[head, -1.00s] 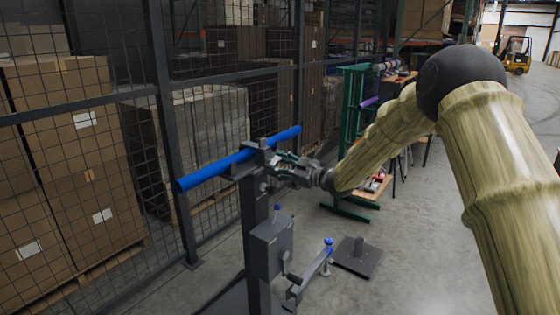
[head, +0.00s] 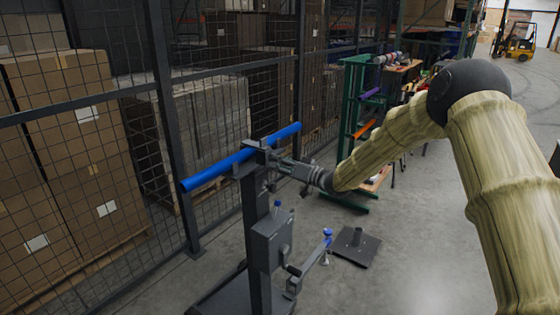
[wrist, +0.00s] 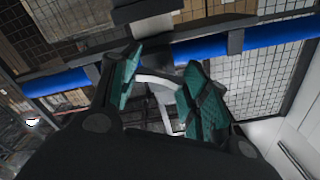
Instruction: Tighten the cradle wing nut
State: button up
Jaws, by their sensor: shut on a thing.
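A long blue tube (head: 215,171) lies across the cradle (head: 250,168) on top of a dark grey stand (head: 257,215). The tube also spans the wrist view (wrist: 205,48). My gripper (head: 274,164) reaches the cradle from the right, just below the tube. In the wrist view, the teal-padded fingers of my gripper (wrist: 158,84) stand on either side of a light grey piece (wrist: 160,88), which looks like the wing nut. The fingers are shut on it. Its wings and thread are partly hidden, so its tightness cannot be told. In the head view the nut is too small to make out.
A grey box with a crank (head: 300,268) sits on the stand's post. A flat base plate (head: 356,246) lies on the floor to the right. Wire mesh fencing and boxes (head: 75,140) stand behind. A green rack (head: 350,130) is beyond my arm. Open floor lies at right.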

jog(key=m+p, duration=0.2)
jog(key=m, duration=0.3)
jog(key=m+p, duration=0.2)
jog(key=m, duration=0.3)
jog(key=shift+s+a, duration=0.15)
jog(key=shift+m, duration=0.4)
jog(key=o, duration=1)
jog(key=shift+r, duration=0.1)
jog(key=v, duration=1.2)
